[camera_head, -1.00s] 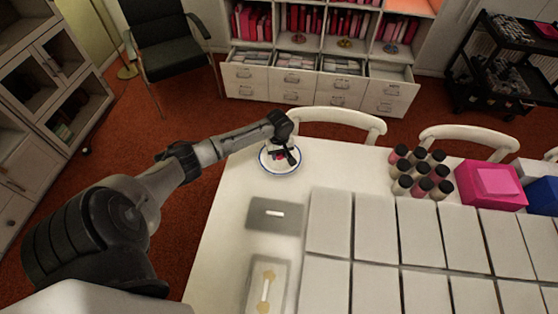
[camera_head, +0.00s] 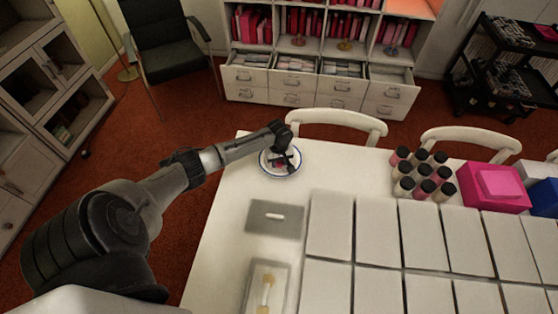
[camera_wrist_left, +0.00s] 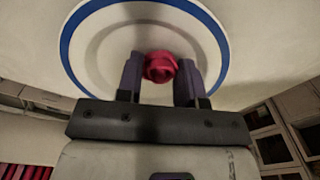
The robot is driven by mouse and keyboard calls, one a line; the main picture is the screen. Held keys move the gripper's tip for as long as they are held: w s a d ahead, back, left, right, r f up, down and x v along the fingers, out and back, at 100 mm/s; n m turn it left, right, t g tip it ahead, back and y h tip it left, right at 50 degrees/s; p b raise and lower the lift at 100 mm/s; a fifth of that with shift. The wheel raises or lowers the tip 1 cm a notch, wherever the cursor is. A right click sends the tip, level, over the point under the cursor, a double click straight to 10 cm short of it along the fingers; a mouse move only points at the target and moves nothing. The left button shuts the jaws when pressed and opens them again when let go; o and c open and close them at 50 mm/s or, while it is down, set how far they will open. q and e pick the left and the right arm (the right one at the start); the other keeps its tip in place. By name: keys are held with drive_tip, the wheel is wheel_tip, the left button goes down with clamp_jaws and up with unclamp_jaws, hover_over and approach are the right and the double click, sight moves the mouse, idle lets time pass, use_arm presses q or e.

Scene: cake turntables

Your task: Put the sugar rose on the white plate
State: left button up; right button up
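The sugar rose (camera_wrist_left: 160,66) is a small deep-red rose between the two fingers of my left gripper (camera_wrist_left: 160,78) in the left wrist view, and both fingers appear to touch it. In the head view my left gripper (camera_head: 284,163) points down over the white plate (camera_head: 267,161), with the rose (camera_head: 281,166) a small red spot at the fingertips. The plate has a blue rim and also fills the upper part of the left wrist view (camera_wrist_left: 95,45). I cannot tell whether the rose touches the plate. My right gripper is out of view.
The plate stands near the far left corner of the white table (camera_head: 232,205). A grey mat (camera_head: 258,226) with a small white piece lies nearer. Several white boxes (camera_head: 331,225), dark-capped jars (camera_head: 424,174) and a pink box (camera_head: 493,187) stand to the right. A white chair (camera_head: 340,116) is behind.

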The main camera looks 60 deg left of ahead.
use_arm(q)
drive_tip(key=o, duration=0.4)
drive_tip(key=shift+o, duration=0.2)
